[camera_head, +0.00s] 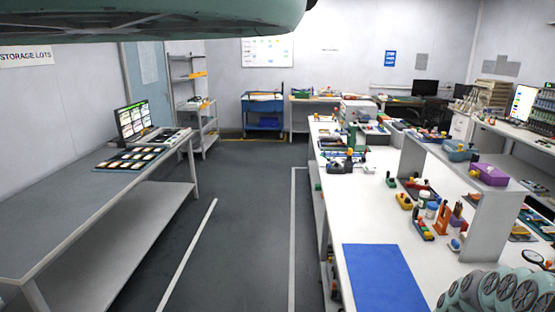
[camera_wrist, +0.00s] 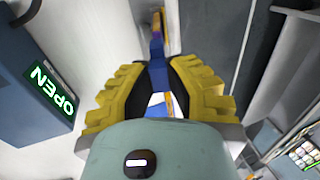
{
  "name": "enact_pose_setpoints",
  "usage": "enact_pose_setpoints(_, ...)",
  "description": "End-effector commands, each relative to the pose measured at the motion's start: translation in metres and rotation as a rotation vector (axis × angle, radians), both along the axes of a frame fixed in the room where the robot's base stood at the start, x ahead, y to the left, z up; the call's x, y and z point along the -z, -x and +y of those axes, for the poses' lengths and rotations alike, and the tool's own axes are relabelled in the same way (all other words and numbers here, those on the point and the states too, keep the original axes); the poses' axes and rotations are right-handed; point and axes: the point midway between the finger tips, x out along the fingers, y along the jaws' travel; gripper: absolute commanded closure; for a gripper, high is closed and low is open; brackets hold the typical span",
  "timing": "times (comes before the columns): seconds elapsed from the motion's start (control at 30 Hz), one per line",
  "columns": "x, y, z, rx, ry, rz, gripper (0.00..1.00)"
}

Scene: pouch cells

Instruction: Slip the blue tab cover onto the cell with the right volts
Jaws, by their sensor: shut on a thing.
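In the wrist view my gripper (camera_wrist: 156,98) has its yellow-padded fingers closed on a narrow blue piece (camera_wrist: 157,76), which looks like the blue tab cover. Its lower part is hidden between the pads. My gripper is not visible in the head view. Several flat cells sit in dark trays (camera_head: 97,166) on the grey table at the left, well apart from the held piece as far as I can see. The voltages are too small to read.
A monitor (camera_head: 131,121) stands behind the trays on the left table (camera_head: 62,213). The white bench (camera_head: 345,215) at right carries a blue mat (camera_head: 384,278) and many small tools. The floor aisle between them is clear. A green OPEN sign (camera_wrist: 50,90) shows in the wrist view.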

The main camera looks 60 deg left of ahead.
Motion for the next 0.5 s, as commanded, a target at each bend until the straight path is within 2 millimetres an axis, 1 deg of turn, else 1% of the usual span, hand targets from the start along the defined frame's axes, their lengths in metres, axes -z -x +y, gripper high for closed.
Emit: enact_pose_setpoints(0.5, 0.0103, 0.0024, 0.0023, -0.003, 0.0, 0.0, 1.0)
